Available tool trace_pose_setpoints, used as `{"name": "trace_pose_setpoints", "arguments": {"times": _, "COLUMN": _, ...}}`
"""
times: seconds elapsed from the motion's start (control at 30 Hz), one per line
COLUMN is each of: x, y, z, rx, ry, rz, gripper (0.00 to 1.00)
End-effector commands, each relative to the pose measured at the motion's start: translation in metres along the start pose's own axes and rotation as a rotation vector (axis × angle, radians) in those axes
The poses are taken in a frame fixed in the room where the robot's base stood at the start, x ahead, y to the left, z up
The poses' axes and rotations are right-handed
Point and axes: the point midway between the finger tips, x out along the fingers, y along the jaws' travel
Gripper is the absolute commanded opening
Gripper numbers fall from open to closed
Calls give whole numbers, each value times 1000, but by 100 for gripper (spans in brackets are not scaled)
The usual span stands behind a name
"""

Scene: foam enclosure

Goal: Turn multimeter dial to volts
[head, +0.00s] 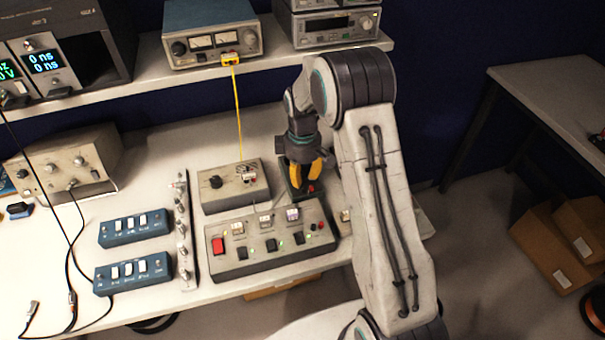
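A small dark green-black device (285,177) lies on the bench behind the right part of the grey control box. It may be the multimeter, but its face is mostly covered. My gripper (306,182) points down over it with two yellow fingers. The fingertips are at or just above its face, and I cannot tell whether they touch a dial. A small red spot shows beside the fingertips. The dial and its markings are hidden or too small to read. Whether the fingers are closed on anything cannot be seen.
A grey control box (265,253) with a red switch stands in front. A grey box with a black knob (222,186) is at left, a yellow cable (238,120) behind it. Blue switch boxes (133,228) lie further left. A shelf (150,68) with instruments runs above.

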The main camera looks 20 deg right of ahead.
Motion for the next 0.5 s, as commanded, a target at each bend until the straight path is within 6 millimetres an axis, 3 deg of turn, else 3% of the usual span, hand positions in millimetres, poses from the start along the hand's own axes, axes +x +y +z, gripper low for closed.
{"name": "trace_pose_setpoints", "arguments": {"times": 0.27, "x": 0, "y": 0, "z": 0, "rx": 0, "ry": 0, "rz": 0, "gripper": 1}}
{"name": "trace_pose_setpoints", "arguments": {"times": 0.5, "x": 1, "y": 0, "z": 0, "rx": 8, "ry": -1, "rz": -1, "gripper": 0}}
